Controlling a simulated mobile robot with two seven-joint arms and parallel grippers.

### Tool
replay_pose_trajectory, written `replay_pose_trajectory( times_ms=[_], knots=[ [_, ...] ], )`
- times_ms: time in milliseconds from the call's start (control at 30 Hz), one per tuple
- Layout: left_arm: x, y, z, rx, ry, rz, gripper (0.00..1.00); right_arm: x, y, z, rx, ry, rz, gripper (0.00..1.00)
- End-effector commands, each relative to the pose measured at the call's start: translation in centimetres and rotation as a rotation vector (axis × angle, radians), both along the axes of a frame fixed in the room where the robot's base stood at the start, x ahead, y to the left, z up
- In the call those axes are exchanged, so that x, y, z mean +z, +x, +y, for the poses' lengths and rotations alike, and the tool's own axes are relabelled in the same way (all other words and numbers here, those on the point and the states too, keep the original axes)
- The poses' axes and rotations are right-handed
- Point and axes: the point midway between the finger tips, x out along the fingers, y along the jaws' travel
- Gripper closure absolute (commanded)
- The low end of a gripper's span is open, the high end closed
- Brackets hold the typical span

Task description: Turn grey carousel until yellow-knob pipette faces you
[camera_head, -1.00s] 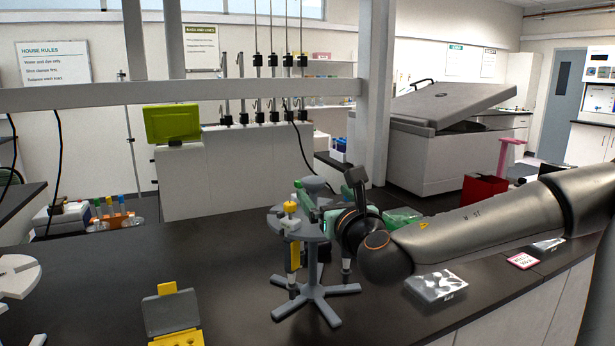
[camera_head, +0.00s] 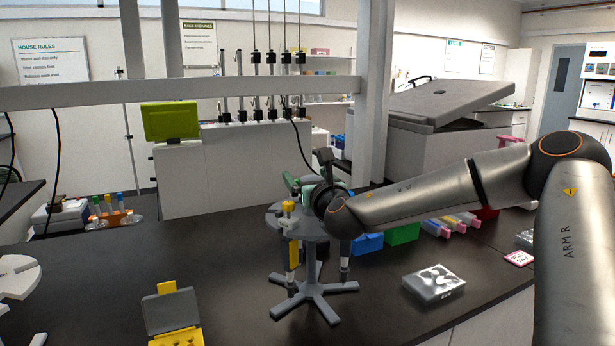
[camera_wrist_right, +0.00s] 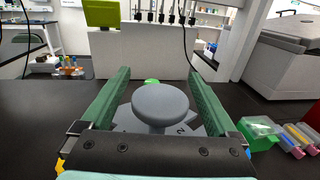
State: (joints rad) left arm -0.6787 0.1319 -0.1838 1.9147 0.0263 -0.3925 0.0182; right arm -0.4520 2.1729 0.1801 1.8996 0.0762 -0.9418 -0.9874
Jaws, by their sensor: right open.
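The grey carousel (camera_head: 312,283) stands on the dark bench on a star-shaped foot. The yellow-knob pipette (camera_head: 290,238) hangs upright on its front-left side, facing the head camera. Another pipette (camera_head: 345,262) hangs on the right side. In the right wrist view the carousel's round grey top knob (camera_wrist_right: 160,104) lies between the two green fingers of my right gripper (camera_wrist_right: 160,92), which is open with a gap on both sides. In the head view my right wrist covers the right part of the carousel top. My left gripper is not in view.
A yellow box with a grey lid (camera_head: 172,314) is at the front left. A clear case (camera_head: 433,283) lies to the right. Blue and green boxes (camera_head: 404,234) stand behind it.

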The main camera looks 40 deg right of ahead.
Motion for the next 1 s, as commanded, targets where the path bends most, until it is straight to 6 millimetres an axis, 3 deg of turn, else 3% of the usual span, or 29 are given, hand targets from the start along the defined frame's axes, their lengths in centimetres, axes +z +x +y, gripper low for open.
replay_pose_trajectory(
  times_ms=[233, 1000],
  knots=[
    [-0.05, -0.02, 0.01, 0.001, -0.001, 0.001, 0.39, 0.02, 0.03, -0.01, 0.0, 0.0, -0.001, 0.08],
    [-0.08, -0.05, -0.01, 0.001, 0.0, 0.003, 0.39, 0.01, 0.0, -0.01, 0.0, 0.0, 0.0, 0.94]
  ],
)
